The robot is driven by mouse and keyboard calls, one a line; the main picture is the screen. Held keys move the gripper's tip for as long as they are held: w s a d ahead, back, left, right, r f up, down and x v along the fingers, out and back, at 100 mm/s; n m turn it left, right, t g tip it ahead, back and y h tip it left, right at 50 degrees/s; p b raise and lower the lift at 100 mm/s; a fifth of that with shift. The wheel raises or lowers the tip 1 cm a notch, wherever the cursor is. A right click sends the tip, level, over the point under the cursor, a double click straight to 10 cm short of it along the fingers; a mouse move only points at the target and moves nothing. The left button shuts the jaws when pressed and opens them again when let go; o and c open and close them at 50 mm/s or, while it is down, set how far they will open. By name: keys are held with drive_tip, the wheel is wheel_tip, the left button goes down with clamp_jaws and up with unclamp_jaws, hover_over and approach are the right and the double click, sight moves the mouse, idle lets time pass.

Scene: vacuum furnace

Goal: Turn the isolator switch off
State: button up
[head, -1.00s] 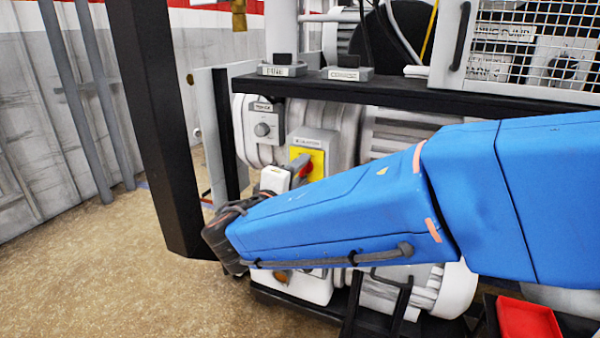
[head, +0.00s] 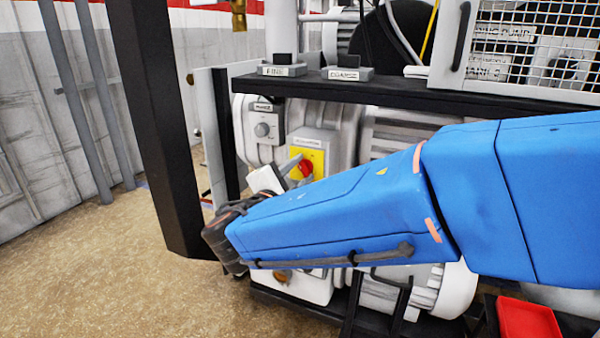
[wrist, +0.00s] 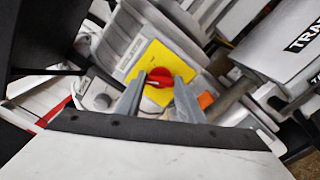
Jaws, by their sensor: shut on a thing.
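The isolator switch is a red rotary knob (head: 306,168) on a yellow plate (head: 318,158) on a pale box. In the wrist view the knob (wrist: 158,80) sits between the two grey fingers of my gripper (wrist: 159,82), which is shut on it. The yellow plate (wrist: 150,63) shows around and behind the knob. In the head view my gripper (head: 297,168) reaches the knob from the lower left, and its white body is tilted. My blue arm hides the lower part of the box. The knob's exact angle is hard to read.
A grey box with a round dial (head: 263,130) is left of the switch. A black shelf (head: 400,97) runs above, with two small labelled blocks. A black post (head: 165,140) stands close on the left. A red tray (head: 528,320) is at lower right.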

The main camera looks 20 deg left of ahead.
drive_tip(key=shift+f, duration=0.1)
idle(0.3)
drive_tip(key=o, duration=1.1)
drive_tip(key=shift+c, duration=0.2)
drive_tip(key=shift+s, duration=0.15)
drive_tip(key=s+a, duration=0.1)
drive_tip(key=s, duration=1.6)
drive_tip(key=shift+a, duration=0.2)
